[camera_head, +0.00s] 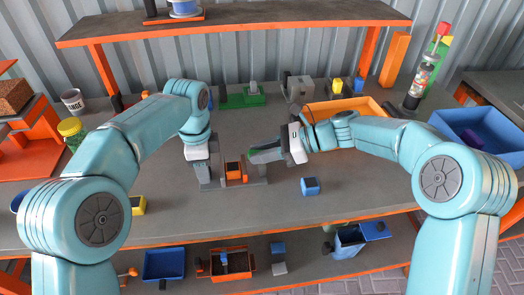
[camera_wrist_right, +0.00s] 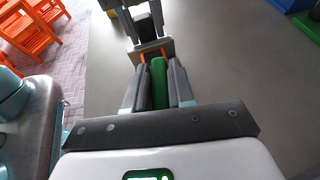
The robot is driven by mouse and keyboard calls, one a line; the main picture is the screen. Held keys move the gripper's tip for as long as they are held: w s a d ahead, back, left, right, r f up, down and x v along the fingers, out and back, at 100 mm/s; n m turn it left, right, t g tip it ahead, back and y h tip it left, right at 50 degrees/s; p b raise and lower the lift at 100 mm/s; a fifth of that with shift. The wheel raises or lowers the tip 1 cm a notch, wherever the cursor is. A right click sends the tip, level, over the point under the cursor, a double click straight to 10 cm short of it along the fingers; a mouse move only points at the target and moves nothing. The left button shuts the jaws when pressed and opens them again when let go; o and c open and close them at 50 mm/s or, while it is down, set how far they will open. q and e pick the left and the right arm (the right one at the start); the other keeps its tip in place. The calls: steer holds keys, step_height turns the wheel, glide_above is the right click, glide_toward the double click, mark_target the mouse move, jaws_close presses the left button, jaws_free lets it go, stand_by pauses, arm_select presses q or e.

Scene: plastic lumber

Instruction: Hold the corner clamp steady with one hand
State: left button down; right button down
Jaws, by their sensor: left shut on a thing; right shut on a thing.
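The corner clamp (camera_head: 235,171), orange with a dark middle, stands on the grey workbench between my two grippers, with grey pieces beside it. My left gripper (camera_head: 206,180) points down at the clamp's left side and is shut on it; its fingertips are partly hidden. My right gripper (camera_head: 270,153) is to the right of the clamp, shut on a green tool (camera_head: 264,156). In the right wrist view the green tool (camera_wrist_right: 159,83) sits between the dark fingers, its far end close to an orange and grey part (camera_wrist_right: 152,52); I cannot tell if they touch.
A small blue block (camera_head: 310,186) lies to the right on the bench. An orange tray (camera_head: 345,106) is behind my right arm, and a blue bin (camera_head: 478,135) stands at the far right. A green part (camera_head: 243,98) lies behind. The bench front is mostly clear.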

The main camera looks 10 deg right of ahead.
steer(key=shift+g, duration=0.3)
steer(key=n+g, duration=0.4)
steer(key=g, duration=0.1)
steer(key=shift+w+n, duration=0.1)
steer(key=shift+n, duration=0.3)
steer(key=shift+n+g+h, duration=0.3)
steer(key=shift+n+g, duration=0.2)
steer(key=shift+g, duration=0.1)
steer(key=c, duration=1)
jaws_free()
steer(key=shift+c, duration=0.2)
